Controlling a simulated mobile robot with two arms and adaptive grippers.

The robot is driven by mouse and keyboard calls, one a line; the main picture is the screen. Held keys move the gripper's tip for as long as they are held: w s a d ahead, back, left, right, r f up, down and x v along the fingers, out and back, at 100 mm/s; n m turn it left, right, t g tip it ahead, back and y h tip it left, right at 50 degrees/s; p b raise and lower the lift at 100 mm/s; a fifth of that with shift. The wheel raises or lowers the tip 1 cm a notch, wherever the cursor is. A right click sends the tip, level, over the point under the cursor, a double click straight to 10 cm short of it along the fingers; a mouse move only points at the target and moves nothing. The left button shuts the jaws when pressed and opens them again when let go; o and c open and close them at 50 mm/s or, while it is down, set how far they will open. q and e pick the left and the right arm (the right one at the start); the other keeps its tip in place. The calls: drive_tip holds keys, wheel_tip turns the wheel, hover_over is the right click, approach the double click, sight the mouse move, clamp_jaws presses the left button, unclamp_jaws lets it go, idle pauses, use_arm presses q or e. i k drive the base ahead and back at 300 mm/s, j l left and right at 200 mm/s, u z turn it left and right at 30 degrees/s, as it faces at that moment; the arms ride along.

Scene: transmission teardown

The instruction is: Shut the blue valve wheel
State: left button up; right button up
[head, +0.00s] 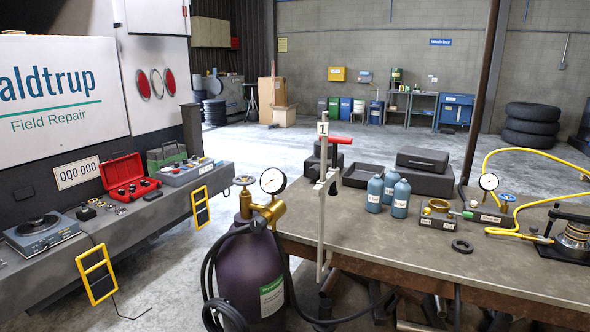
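The blue valve wheel (507,197) is small and sits at the right of the workbench (400,245), just right of a round pressure gauge (488,182). It appears to be on the fitting that the yellow hose (520,152) runs by; a dark labelled block (487,215) lies below the gauge. How far the wheel is turned cannot be told. A second, tan wheel (244,180) tops the dark purple gas cylinder (258,265) in front of the bench. Neither of my grippers is in view.
A white upright clamp bar with a red handle (340,140) stands at the bench's left edge. Blue bottles (400,198), a brass ring on a block (437,215) and a dark ring (462,246) lie left of the wheel. A black-based press (575,240) stands at right.

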sight(506, 197)
drive_tip(key=z, duration=1.25)
